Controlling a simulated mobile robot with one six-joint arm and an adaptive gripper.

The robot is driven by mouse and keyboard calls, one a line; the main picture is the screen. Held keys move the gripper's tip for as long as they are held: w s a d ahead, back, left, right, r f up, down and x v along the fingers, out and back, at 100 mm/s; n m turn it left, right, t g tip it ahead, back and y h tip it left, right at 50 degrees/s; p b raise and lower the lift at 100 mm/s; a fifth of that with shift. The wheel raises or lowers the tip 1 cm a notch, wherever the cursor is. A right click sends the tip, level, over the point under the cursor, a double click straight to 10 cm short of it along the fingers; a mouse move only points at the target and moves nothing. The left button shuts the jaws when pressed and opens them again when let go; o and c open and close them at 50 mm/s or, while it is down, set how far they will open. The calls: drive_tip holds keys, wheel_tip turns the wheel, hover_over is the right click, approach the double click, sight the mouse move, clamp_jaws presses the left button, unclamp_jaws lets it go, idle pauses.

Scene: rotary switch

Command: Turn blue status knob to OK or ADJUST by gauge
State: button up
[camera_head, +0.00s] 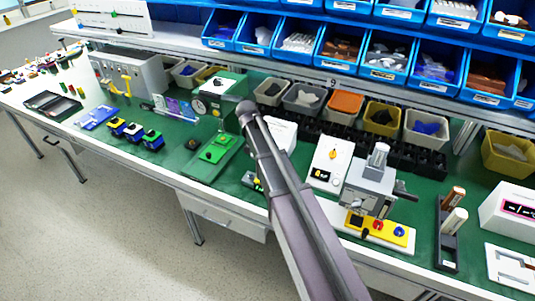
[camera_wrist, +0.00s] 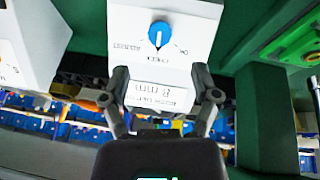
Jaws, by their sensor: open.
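The blue status knob (camera_wrist: 159,34) sits on a white panel (camera_wrist: 190,20) in the wrist view, which shows the panel upside down. Its white pointer mark appears to face the CHECK label, with OK on the right and ADJUST on the left. A framed white plate (camera_wrist: 160,95) with inverted text, apparently "8 mm", lies below the knob. My gripper (camera_wrist: 160,73) is open, its fingers apart on either side of the plate and short of the knob, with nothing between them. In the head view a white panel (camera_head: 283,131) shows partly behind my arm; the knob is hidden there.
A green board (camera_head: 213,155) lies left of my arm, beside a device with a round dial (camera_head: 199,106). A white box with an orange knob (camera_head: 330,160) and a grey machine (camera_head: 368,188) stand to the right. Bins line the back.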

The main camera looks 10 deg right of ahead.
drive_tip(key=shift+b+x, duration=3.15)
drive_tip(key=shift+x, duration=0.65)
drive_tip(key=shift+r, duration=0.1)
drive_tip(key=shift+c, duration=0.2)
clamp_jaws()
